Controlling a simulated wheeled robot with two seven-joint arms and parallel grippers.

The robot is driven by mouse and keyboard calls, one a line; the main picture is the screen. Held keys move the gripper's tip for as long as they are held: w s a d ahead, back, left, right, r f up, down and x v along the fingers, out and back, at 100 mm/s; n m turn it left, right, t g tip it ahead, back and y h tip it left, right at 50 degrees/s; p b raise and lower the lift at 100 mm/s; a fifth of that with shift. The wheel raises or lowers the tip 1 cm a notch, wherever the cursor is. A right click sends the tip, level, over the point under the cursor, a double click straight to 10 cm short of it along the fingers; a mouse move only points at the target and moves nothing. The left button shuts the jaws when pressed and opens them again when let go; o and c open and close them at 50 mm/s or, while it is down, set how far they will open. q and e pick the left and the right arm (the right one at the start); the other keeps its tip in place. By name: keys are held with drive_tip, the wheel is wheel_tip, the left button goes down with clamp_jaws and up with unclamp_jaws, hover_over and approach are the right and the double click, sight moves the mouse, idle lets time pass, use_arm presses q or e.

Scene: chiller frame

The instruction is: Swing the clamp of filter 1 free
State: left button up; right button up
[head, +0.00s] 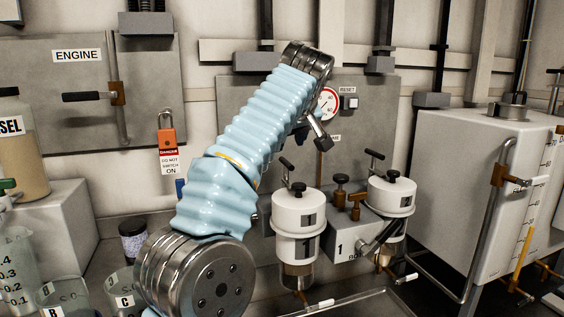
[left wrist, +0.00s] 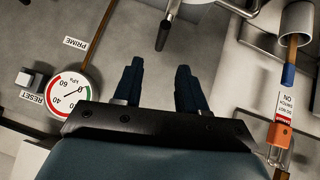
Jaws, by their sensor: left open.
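Filter 1 (head: 285,220) is a white canister marked 1 with a clear bowl below. It stands upright right of my arm in the head view. A black-tipped handle (head: 288,166) rises above its lid; I cannot tell whether this is its clamp. My left gripper (left wrist: 157,88) is open, with two dark fingers apart and nothing between them. In the head view it is mostly hidden behind my blue-sleeved arm, above filter 1 and apart from it. In the left wrist view a dark rod (left wrist: 164,35) lies beyond the fingertips. My right gripper is not in view.
A second white filter (head: 391,197) stands to the right, with brown knobs (head: 341,180) between. A pressure gauge (head: 328,102) is on the panel behind. An orange padlock (head: 167,140) hangs left of my arm. A large white tank (head: 465,190) fills the right.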

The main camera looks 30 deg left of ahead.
sight(285, 160)
use_arm(q)
drive_tip(key=x, duration=1.3)
